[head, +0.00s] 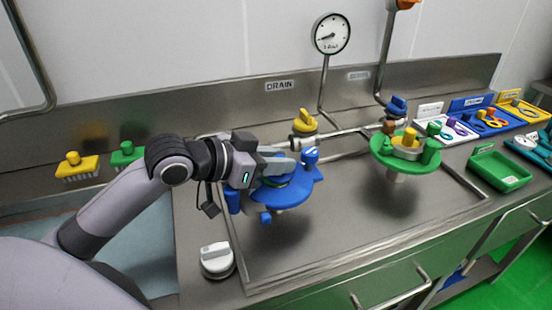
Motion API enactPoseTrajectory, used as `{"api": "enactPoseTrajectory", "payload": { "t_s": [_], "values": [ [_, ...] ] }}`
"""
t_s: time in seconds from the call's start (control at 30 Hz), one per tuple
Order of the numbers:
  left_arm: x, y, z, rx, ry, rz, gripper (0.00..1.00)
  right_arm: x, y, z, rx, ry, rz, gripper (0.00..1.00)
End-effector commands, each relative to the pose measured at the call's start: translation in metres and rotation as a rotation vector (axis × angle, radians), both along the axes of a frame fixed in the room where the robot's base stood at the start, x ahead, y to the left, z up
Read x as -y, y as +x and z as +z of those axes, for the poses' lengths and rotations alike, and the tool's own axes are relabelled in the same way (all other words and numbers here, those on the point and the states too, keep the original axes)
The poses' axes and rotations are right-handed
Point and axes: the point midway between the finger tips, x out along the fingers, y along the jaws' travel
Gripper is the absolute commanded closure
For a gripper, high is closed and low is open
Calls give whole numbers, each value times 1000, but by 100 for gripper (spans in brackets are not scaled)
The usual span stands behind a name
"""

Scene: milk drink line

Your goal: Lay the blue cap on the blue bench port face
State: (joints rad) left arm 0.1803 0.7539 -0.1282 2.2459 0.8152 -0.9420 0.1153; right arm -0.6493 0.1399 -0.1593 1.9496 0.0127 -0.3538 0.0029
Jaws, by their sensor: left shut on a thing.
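My left gripper (284,166) reaches in from the left, low over the blue bench port. It is shut on what seems to be the blue cap (273,182), which is mostly hidden by the fingers. The blue port's round plate (291,200) lies beneath, with blue fittings around its edge. I cannot tell whether the cap touches the port face. My right gripper is not in view.
A green port plate (385,158) with a yellow centre stands to the right, near a green tray (499,171). A white-topped knob (216,259) sits in front. A yellow valve handle (305,122) and pipe are behind. The steel bench front is clear.

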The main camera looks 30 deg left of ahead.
Motion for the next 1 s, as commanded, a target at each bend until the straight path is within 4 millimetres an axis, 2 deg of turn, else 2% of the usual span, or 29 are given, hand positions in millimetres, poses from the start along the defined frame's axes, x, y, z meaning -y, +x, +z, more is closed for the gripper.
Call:
{"api": "enactPoseTrajectory", "payload": {
  "t_s": [0.37, 0.4, 0.5, 0.83, 1.0],
  "values": [
    [0, -1, -16, -18, 7, -2, 100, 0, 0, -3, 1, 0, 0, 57],
    [0, -1, -17, -20, 8, -2, 71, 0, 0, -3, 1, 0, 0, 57],
    [0, -1, -17, -20, 9, -1, 44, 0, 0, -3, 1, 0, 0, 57],
    [-1, -3, -17, -20, 12, -1, 44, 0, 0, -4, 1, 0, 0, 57],
    [-9, -16, -9, -14, 13, -2, 44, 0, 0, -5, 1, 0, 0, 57]
  ]
}}
